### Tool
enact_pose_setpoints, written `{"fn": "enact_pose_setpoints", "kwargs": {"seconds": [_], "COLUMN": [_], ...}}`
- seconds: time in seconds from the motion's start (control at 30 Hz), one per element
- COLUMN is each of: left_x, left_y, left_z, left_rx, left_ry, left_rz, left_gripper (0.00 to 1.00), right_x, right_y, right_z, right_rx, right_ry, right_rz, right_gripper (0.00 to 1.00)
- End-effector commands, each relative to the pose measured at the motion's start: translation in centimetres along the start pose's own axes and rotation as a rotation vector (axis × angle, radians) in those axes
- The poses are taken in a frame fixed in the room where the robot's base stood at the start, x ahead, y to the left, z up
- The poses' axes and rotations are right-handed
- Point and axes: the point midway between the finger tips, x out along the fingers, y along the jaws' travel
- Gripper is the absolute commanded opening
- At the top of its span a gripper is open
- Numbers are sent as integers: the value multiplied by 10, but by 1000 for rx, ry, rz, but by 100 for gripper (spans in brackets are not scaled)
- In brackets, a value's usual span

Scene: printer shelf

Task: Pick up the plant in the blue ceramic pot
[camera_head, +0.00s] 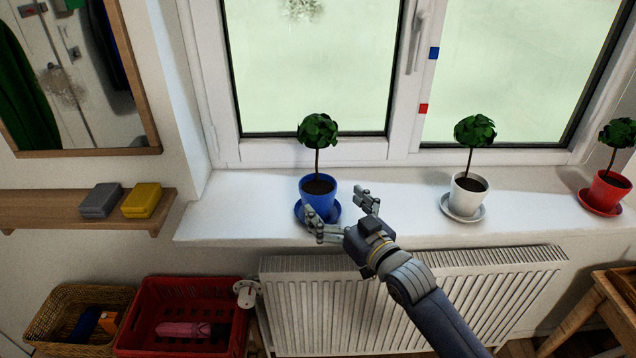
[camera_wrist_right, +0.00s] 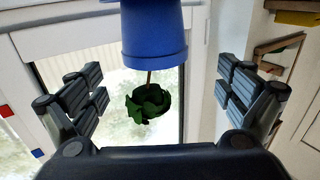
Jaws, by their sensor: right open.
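The plant in the blue ceramic pot (camera_head: 318,196) stands upright on a blue saucer (camera_head: 334,217) on the windowsill, with a round green crown on a thin stem. My right gripper (camera_head: 341,212) is open at the front right of the pot, its fingers spread and pointing toward it. In the right wrist view, which looks upside down, the blue pot (camera_wrist_right: 154,35) is between and beyond the two open fingers (camera_wrist_right: 155,92). I see no contact between the fingers and the pot. My left gripper is not in view.
A white pot (camera_head: 468,193) and a red pot (camera_head: 606,190) with similar plants stand farther right on the windowsill (camera_head: 400,215). The window is behind. A radiator (camera_head: 420,300) is below the sill. A shelf (camera_head: 60,213) with grey and yellow boxes is at left.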

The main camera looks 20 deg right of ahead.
Motion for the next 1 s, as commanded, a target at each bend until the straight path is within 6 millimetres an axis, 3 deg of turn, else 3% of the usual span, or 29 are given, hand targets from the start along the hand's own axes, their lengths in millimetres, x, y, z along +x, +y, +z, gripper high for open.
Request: {"fn": "enact_pose_setpoints", "kwargs": {"seconds": [0.2,0.47,0.7,1.0], "left_x": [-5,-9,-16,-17], "left_y": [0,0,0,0], "left_z": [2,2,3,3], "left_rx": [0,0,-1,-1], "left_ry": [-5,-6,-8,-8], "left_rz": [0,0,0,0], "left_gripper": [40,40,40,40], "right_x": [34,52,83,94], "right_y": [0,2,7,7], "right_z": [-2,-1,0,2], "right_rx": [2,-1,1,0], "right_ry": [1,-2,-1,-1], "right_rz": [0,0,-1,0], "right_gripper": [95,95,95,95]}}
